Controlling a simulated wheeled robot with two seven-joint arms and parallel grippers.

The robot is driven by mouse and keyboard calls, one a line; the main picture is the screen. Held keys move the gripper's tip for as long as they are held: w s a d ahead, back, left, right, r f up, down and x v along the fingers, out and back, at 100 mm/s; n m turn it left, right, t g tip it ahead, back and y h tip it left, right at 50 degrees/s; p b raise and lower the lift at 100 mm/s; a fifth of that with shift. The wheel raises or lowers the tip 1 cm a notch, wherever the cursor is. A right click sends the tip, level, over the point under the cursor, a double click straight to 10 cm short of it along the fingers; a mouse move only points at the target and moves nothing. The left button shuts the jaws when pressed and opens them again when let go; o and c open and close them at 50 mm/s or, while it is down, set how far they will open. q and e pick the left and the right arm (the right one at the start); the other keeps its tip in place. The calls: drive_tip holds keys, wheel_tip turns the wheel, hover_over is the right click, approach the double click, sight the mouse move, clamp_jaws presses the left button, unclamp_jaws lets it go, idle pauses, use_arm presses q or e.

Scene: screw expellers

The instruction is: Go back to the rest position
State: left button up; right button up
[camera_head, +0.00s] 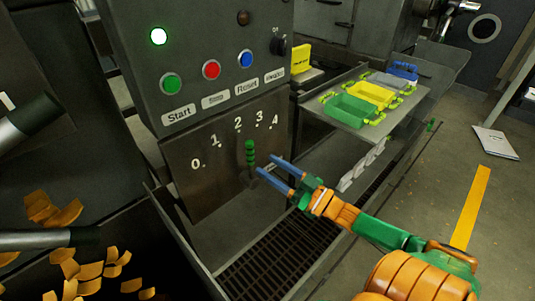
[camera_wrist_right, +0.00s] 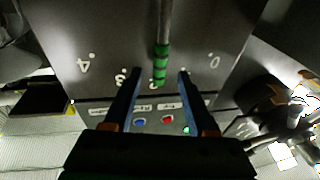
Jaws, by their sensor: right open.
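My right gripper (camera_head: 266,164) reaches toward the dark control cabinet from the lower right, with its two blue fingers apart. A lever with a ribbed green handle (camera_head: 250,153) stands at the number panel (camera_head: 205,165) marked 0 to 4, just past the fingertips. In the right wrist view, the green handle (camera_wrist_right: 161,65) appears between the open finger lines, near the mark 2. The fingers do not close on it; the exact gap in depth is hard to tell. My left gripper is not in view.
Above the panel are green (camera_head: 170,84), red (camera_head: 211,69) and blue (camera_head: 246,60) buttons and a lit green lamp (camera_head: 158,36). A shelf (camera_head: 340,117) with green, yellow and blue bins stands right. Orange pieces (camera_head: 90,271) lie lower left.

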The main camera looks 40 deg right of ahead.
drive_tip(key=s+d+f+m+g+h, duration=0.1)
drive_tip(key=s+f+m+g+h, duration=0.25)
drive_tip(key=f, duration=1.05)
drive_tip(key=s+d+f+g+h, duration=0.1)
drive_tip(key=s+f+g+h, duration=0.35)
drive_tip(key=f, duration=0.85)
drive_tip(key=s+a+f+n+g+y, duration=0.1)
drive_tip(key=s+a+f+g, duration=0.4)
drive_tip(key=s, duration=0.7)
drive_tip(key=s+a+f+n+g+y, duration=0.1)
drive_tip(key=s+a+f+n+g, duration=0.1)
drive_tip(key=s+a+f+g, duration=0.3)
drive_tip(key=s+a+f, duration=0.4)
drive_tip(key=s+f, duration=0.2)
drive_tip(key=s, duration=0.1)
drive_tip(key=shift+s+a+f, duration=0.15)
drive_tip(key=shift+s+a, duration=0.15)
drive_tip(key=shift+s, duration=0.1)
